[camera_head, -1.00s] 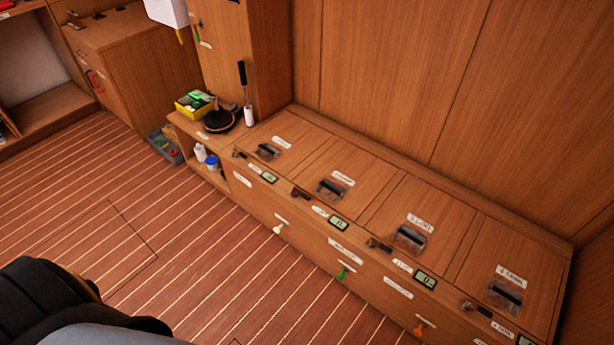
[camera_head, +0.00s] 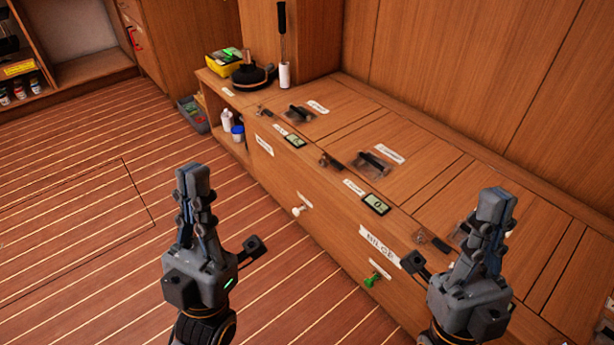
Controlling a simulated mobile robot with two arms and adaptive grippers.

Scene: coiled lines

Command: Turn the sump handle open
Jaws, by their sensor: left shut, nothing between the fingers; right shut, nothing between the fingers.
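Along the wooden locker top I see black handles in clear housings: a first handle (camera_head: 299,111), and a second handle (camera_head: 372,162). Small dark levers sit at the front edge: one lever (camera_head: 265,111), a second lever (camera_head: 331,161) and a third lever (camera_head: 432,241). The lid labels are too small to read, so I cannot tell which handle is the sump's. My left gripper (camera_head: 196,182) is shut and empty, raised over the floor in front of the locker. My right gripper (camera_head: 495,207) is shut and empty, in front of the third lid and partly hiding its handle.
The locker front has a white knob (camera_head: 299,210), a green knob (camera_head: 373,280) and a BILGE label (camera_head: 379,243). Small displays (camera_head: 376,204) sit along the edge. A black coil (camera_head: 252,77) and a yellow box (camera_head: 223,64) stand at the far end. The floor (camera_head: 80,240) at left is clear.

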